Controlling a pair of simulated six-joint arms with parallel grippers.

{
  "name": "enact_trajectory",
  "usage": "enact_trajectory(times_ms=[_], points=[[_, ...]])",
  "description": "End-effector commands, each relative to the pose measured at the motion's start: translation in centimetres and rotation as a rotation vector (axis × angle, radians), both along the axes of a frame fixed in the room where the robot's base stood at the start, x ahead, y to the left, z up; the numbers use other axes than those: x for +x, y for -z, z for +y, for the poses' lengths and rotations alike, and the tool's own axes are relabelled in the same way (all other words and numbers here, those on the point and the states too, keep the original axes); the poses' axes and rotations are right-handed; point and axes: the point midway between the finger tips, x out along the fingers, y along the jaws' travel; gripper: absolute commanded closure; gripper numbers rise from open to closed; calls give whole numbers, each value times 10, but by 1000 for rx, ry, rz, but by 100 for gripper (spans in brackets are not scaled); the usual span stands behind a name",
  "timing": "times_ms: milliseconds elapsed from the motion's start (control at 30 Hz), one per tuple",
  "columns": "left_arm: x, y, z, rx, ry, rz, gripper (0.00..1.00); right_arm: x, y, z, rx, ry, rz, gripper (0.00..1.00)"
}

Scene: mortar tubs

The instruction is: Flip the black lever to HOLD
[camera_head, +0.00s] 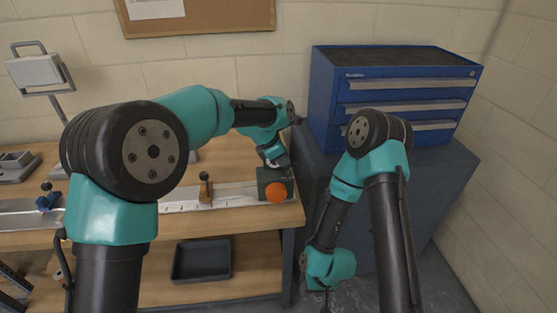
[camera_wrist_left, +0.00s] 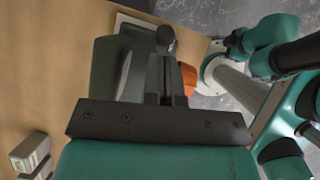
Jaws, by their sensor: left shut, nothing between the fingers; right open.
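A dark green-grey box (camera_head: 265,178) with an orange round knob (camera_head: 276,193) sits at the right end of the bench; the box (camera_wrist_left: 105,68) and its orange part (camera_wrist_left: 189,80) also show in the left wrist view. A black ball-ended lever (camera_wrist_left: 166,37) stands out from the box just beyond my left fingertips. My left gripper (camera_head: 274,160) is shut and empty over the box, its fingers (camera_wrist_left: 165,75) close to the lever; I cannot tell whether they touch. No HOLD marking is readable. My right gripper (camera_head: 326,292) hangs low, off the bench's right end, and is open.
A metal rail (camera_head: 175,199) with a wooden-handled clamp (camera_head: 206,188) runs along the bench left of the box. A blue drawer chest (camera_head: 330,100) stands on a grey cabinet (camera_head: 440,175) to the right. A black tray (camera_head: 202,260) lies on the lower shelf.

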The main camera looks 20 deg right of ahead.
Motion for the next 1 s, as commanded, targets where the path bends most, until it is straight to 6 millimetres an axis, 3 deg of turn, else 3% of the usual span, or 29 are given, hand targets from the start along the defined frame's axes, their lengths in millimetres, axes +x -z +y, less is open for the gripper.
enact_trajectory(times_ms=[333, 733, 1000], points=[[0, -13, 0, -2, 0, -1, 100, 0, 0, 0, 0, -1, 0, 57], [0, -14, 1, -2, 0, -1, 100, 0, 0, 0, 0, -1, 0, 57], [-1, -26, 20, -2, 1, -2, 100, 0, 0, 0, 0, -1, 0, 57]])
